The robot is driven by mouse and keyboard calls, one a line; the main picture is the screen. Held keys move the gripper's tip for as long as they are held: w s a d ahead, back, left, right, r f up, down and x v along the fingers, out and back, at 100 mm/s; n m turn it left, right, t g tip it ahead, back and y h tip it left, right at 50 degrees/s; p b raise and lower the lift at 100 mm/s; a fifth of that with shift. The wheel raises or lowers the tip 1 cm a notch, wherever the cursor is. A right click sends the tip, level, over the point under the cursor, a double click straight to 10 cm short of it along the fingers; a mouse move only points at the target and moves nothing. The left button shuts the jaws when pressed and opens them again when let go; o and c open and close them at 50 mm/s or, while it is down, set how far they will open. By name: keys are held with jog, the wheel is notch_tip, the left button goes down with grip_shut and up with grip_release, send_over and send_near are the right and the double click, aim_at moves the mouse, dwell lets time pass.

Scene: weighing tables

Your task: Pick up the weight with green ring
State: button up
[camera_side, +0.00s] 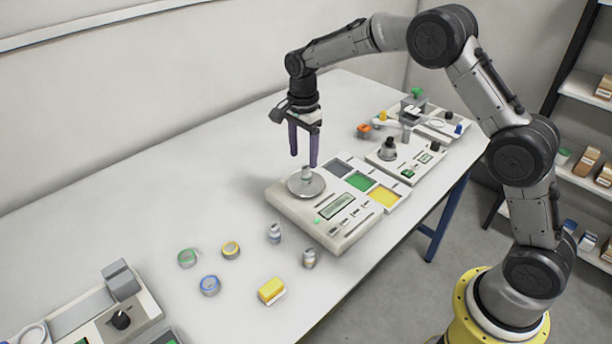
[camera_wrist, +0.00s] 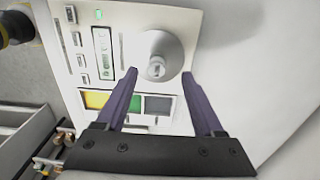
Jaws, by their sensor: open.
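A small metal weight (camera_side: 306,173) stands on the round pan (camera_side: 293,186) of the large scale; it has a faint greenish band in the side view. In the wrist view the weight (camera_wrist: 156,68) sits on the pan (camera_wrist: 165,42), and its ring colour is not clear. My gripper (camera_side: 304,160) is open and points down just above the weight. In the wrist view the fingertips of my gripper (camera_wrist: 160,74) lie left and right of the weight, with clear space on each side. I see no contact with it.
Two other small weights (camera_side: 274,233) (camera_side: 310,258) stand in front of the scale (camera_side: 350,226). Coloured trays (camera_side: 384,196) and a second scale are right of the pan.

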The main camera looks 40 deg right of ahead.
aim_at(306, 167)
jog(key=shift+s+d+f, duration=0.1)
jog(key=shift+s+f, duration=0.05)
jog(key=shift+f, duration=1.2)
jog(key=shift+s+d+f, duration=0.1)
jog(key=shift+f, duration=1.2)
grip_shut()
